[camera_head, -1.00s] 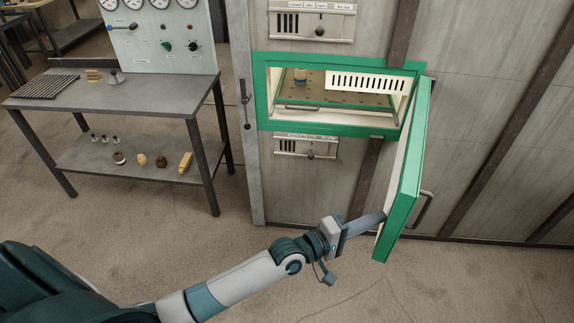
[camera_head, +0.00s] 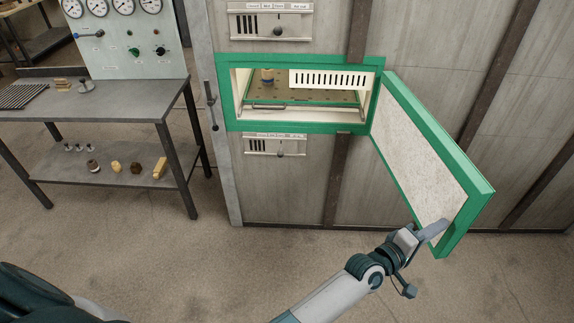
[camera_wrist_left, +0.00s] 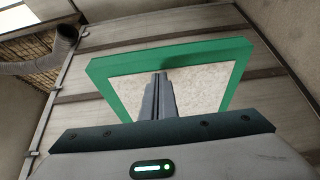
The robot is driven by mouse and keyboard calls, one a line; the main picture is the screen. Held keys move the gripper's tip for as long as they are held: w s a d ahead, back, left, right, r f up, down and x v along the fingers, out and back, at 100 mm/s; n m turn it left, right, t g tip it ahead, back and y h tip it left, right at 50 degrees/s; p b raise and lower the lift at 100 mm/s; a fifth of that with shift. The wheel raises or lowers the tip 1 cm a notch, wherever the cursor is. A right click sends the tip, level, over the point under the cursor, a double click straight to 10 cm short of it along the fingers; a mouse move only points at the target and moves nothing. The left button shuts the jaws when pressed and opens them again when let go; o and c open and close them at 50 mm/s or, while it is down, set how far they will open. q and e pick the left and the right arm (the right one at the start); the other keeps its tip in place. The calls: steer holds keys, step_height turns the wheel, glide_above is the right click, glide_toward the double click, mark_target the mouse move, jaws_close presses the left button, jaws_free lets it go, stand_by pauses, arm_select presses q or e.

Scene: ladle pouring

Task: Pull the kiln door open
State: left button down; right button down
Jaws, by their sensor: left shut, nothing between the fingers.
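The kiln door (camera_head: 428,140) has a green frame and a pale inner panel. It stands swung wide open to the right of the green-framed kiln opening (camera_head: 300,128). My left gripper (camera_head: 436,230) is shut and empty, its fingers at the lower inner face of the door near its free edge. In the left wrist view the shut fingers (camera_wrist_left: 157,97) point at the pale panel of the door (camera_wrist_left: 205,88); whether they touch it I cannot tell. The door's outer handle is hidden now. My right gripper is not in view.
A grey metal table (camera_head: 120,100) with a gauge panel (camera_head: 125,45) stands at the left. Floor before the kiln is clear.

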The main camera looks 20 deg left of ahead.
arm_select(q)
steer(key=shift+w+d, duration=0.15)
steer(key=shift+d, duration=0.2)
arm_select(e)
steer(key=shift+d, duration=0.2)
arm_select(q)
steer(key=shift+a, duration=0.1)
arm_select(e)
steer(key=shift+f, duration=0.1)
